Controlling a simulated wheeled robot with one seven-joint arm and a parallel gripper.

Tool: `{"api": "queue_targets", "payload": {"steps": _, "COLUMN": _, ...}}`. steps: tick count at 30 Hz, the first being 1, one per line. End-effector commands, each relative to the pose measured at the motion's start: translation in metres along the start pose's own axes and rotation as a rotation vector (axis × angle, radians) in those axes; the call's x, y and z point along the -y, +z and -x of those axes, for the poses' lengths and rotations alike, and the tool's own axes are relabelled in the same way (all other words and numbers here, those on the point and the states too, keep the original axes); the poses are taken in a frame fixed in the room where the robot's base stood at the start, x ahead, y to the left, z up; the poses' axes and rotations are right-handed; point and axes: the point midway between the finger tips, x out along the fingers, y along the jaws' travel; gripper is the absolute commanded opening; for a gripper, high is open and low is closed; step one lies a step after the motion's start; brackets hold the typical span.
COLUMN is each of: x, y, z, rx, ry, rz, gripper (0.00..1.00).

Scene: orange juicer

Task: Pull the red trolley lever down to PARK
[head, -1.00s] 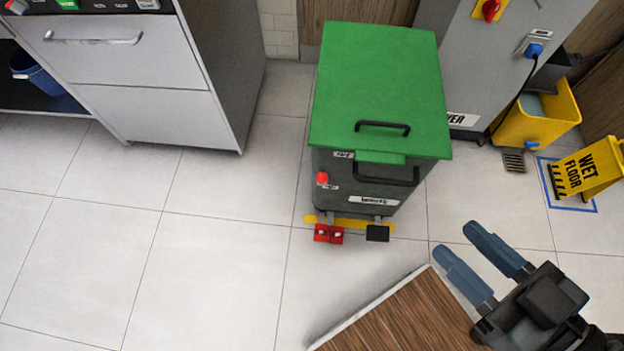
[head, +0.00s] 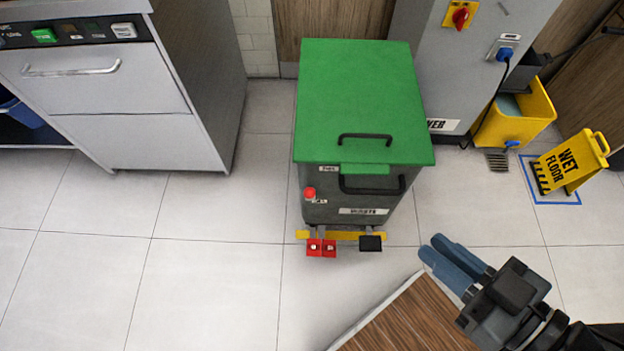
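The waste trolley (head: 345,215) is a dark grey bin with a green lid (head: 360,95), standing on the floor at the middle of the head view. A red knob (head: 309,193), which looks like the lever's end, sits at the left of its front face, with small white labels above and below it. The labels are too small to read surely, and any lever arm behind the knob is hidden. My gripper (head: 431,246) is at the lower right, its blue fingers together with nothing seen between them. It is apart from the trolley, to the right of and nearer than the knob.
A brown wood-topped surface (head: 410,320) lies below my gripper. A wet-floor sign (head: 570,163) and yellow bucket (head: 515,115) stand right. Floor left of the trolley is clear.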

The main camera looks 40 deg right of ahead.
Motion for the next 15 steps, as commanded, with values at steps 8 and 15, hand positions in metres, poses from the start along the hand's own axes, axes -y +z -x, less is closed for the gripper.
{"api": "queue_targets", "payload": {"steps": 8, "x": -0.014, "y": 0.067, "z": -0.062, "rx": 0.195, "ry": 0.038, "rz": -0.101, "gripper": 0.00}}
{"api": "queue_targets", "payload": {"steps": 15, "x": -0.026, "y": 0.114, "z": -0.120, "rx": 0.374, "ry": 0.085, "rz": -0.206, "gripper": 0.00}}
